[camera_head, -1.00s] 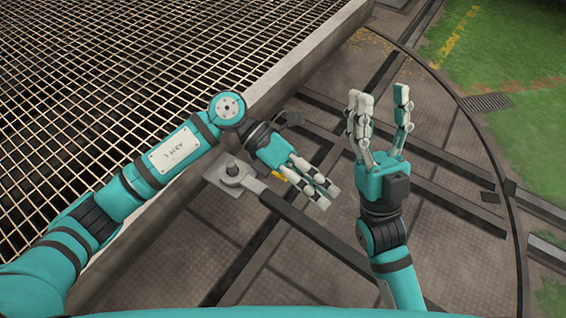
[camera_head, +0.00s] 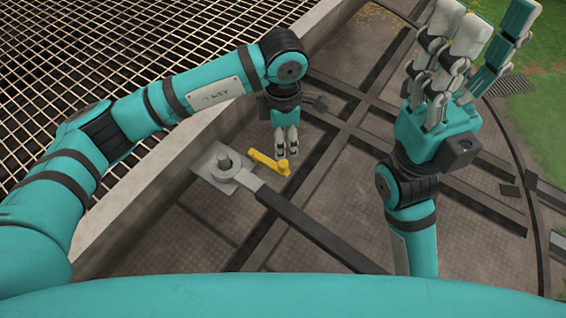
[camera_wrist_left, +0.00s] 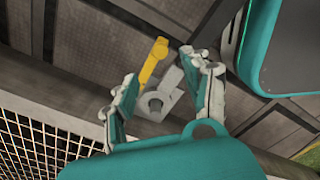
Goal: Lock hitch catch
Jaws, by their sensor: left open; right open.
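The yellow catch lever (camera_head: 265,161) lies beside the grey hitch pin and plate (camera_head: 215,183), its knobbed end to the right. In the left wrist view the yellow catch (camera_wrist_left: 154,58) sits beyond the grey hitch eye (camera_wrist_left: 160,98). A dark drawbar (camera_head: 300,230) runs from the pin to the lower right. My left gripper (camera_head: 287,150) points down just behind the catch's knobbed end in the head view. My right gripper (camera_head: 475,50) is raised, open and empty, right of the hitch.
A mesh deck with a concrete edge (camera_head: 150,187) fills the left side. Dark rails (camera_head: 370,140) cross the turntable floor. Grass (camera_head: 545,110) lies at the far right.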

